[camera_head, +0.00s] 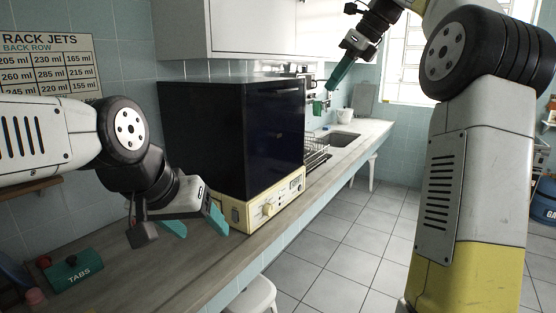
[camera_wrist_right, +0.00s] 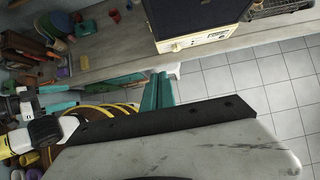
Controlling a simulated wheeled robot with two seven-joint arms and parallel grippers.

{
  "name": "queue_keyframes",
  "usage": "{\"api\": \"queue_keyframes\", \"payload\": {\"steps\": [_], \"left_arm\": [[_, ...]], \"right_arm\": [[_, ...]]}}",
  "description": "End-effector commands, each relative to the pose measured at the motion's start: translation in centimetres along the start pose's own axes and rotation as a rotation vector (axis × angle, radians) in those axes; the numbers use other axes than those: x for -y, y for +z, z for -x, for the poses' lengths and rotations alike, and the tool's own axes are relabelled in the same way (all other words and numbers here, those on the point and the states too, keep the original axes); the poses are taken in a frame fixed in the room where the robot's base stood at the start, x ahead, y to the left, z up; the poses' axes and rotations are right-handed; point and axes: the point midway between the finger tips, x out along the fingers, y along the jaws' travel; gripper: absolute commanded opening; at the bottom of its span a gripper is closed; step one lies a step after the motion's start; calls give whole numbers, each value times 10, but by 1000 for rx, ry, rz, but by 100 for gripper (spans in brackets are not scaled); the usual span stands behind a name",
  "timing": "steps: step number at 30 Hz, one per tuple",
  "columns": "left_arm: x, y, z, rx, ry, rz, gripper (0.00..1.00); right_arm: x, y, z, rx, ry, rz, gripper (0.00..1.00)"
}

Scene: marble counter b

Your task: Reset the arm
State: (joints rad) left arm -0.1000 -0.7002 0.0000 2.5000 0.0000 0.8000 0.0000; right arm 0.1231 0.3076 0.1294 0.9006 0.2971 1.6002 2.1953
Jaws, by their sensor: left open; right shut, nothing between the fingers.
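My left arm comes in from the left in the head view, and its gripper (camera_head: 194,224) hangs over the counter in front of the dark machine. Its two teal fingers are spread apart with nothing between them. My right arm rises at the right of the head view and bends over at the top. Its gripper (camera_head: 341,74) is raised, pointing down and left, beyond the machine's right edge in the picture. In the right wrist view the teal fingers (camera_wrist_right: 158,90) lie together, shut and empty.
A dark boxy machine (camera_head: 232,130) with a cream control panel (camera_head: 275,199) stands on the counter (camera_head: 205,264). A green TABS box (camera_head: 72,270) sits at lower left. A sink (camera_head: 338,140) and dish rack (camera_head: 316,152) lie farther back. A white stool (camera_head: 252,295) stands below. Tiled floor is open.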

Motion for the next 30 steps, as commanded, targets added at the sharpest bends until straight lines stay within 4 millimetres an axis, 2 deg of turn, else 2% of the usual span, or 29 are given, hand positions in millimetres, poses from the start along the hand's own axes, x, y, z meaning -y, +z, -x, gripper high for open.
{"api": "queue_keyframes", "payload": {"steps": [11,20,23,26,30], "left_arm": [[0,0,0,0,0,0,66],[0,0,0,0,0,0,66],[0,0,0,0,0,0,66],[0,0,0,0,0,0,66],[0,0,0,0,0,0,66]], "right_arm": [[-22,-9,1,-24,-32,204,0],[-58,-34,-2,-76,-76,541,0],[-78,-51,-6,-107,-92,716,0],[-104,-78,-11,-153,-109,950,0],[-147,-129,-28,-235,-118,1345,0]]}}
